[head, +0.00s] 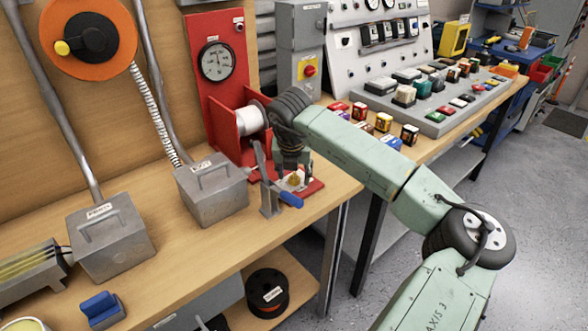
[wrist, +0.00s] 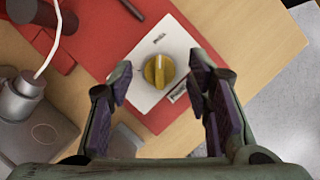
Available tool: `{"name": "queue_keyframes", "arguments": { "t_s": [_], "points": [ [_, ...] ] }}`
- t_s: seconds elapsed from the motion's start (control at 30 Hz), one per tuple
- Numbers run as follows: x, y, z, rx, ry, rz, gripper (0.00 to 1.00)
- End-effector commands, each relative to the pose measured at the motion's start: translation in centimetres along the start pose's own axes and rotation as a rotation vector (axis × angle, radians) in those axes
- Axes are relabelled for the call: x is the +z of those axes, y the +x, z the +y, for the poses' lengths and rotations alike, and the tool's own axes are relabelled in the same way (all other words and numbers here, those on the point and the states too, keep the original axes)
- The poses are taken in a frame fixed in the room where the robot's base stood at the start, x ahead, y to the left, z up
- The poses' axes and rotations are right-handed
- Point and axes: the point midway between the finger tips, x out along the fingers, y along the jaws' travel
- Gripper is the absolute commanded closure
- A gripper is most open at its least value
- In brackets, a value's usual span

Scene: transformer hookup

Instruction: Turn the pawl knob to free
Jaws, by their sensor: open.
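The pawl knob is a round yellow knob (wrist: 159,71) with a raised grip bar, on a white square plate (wrist: 150,38) fixed to a red base (wrist: 98,35). In the wrist view its bar runs roughly up and down. My gripper (wrist: 160,85) is open, with one purple-padded finger on each side of the knob and a clear gap to both. In the head view my gripper (head: 292,160) points down just above the knob (head: 294,179). Small print on the plate is too blurred to read.
A blue-handled lever (head: 290,199) on a grey bracket stands just in front of the knob. A red winch frame with a white drum (head: 251,119) is behind it. A grey box (head: 212,184) stands to the left. Small coloured blocks (head: 383,122) lie to the right.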

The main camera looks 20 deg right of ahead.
Motion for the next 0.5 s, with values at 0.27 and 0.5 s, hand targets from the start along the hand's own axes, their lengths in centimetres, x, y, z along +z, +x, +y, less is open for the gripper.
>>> {"name": "queue_keyframes", "arguments": {
  "t_s": [0.27, 0.5],
  "points": [
    [0.00, 0.49, -0.02, -0.001, 0.000, -0.001, 0.55],
    [0.00, 0.46, -0.02, -0.001, 0.000, 0.000, 0.66]
  ]
}}
